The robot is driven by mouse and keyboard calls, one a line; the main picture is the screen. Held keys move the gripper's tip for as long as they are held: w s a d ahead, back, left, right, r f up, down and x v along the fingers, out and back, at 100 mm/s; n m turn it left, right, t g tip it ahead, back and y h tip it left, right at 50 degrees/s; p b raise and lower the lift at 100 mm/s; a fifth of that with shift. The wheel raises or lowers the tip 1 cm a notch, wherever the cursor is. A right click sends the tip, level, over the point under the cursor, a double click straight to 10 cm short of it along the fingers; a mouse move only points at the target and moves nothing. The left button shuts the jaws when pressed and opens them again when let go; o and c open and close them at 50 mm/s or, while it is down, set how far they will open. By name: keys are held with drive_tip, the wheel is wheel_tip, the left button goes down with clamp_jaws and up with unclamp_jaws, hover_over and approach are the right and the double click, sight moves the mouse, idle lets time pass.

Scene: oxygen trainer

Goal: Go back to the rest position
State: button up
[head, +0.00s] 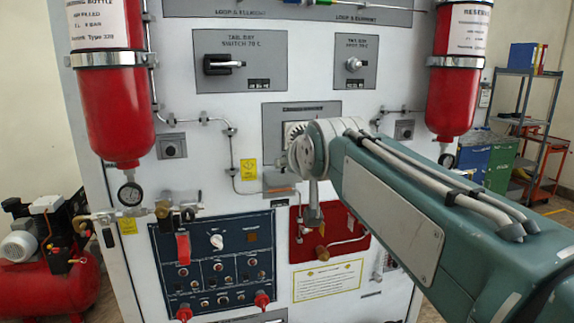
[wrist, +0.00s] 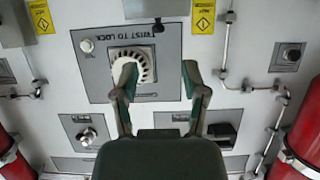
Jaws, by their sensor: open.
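My gripper (wrist: 159,74) is open and empty in the wrist view, which shows the panel upside down. Its two fingers stand apart in front of the white panel. The left finger overlaps the edge of a white toothed dial (wrist: 147,67) on a grey plate (wrist: 98,83) marked "TWIST TO LOCK". I cannot tell whether the finger touches the dial. In the head view my green arm reaches in from the lower right to the middle of the panel (head: 205,100). It covers most of the dial's plate (head: 275,113), and the gripper is largely hidden there.
Red bottles hang at left (head: 112,110) and right (head: 455,95). Above are a black-handled switch (head: 222,65) and a round knob switch (head: 353,64). Below are a blue control panel (head: 215,265) and a red plate (head: 350,245). Thin pipes run along the panel. A red compressor (head: 45,285) stands left.

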drive_tip(key=shift+v, duration=0.8)
drive_tip(key=s+d+f+m+g+h, duration=0.1)
drive_tip(key=s+d+f+g, duration=0.1)
drive_tip(key=s+d+f, duration=0.3)
drive_tip(key=s+d+f+m+g+h, duration=0.1)
drive_tip(key=s+d+f, duration=0.3)
drive_tip(key=s+f, duration=0.8)
drive_tip(key=s+d+f+m+g+h, duration=0.1)
drive_tip(key=s+d+f+g, duration=0.3)
drive_tip(key=s+f, duration=0.4)
drive_tip(key=shift+s+d+f+h, duration=0.3)
drive_tip(key=shift+s+d+f, duration=0.15)
drive_tip(key=shift+d, duration=0.35)
drive_tip(key=shift+w, duration=0.1)
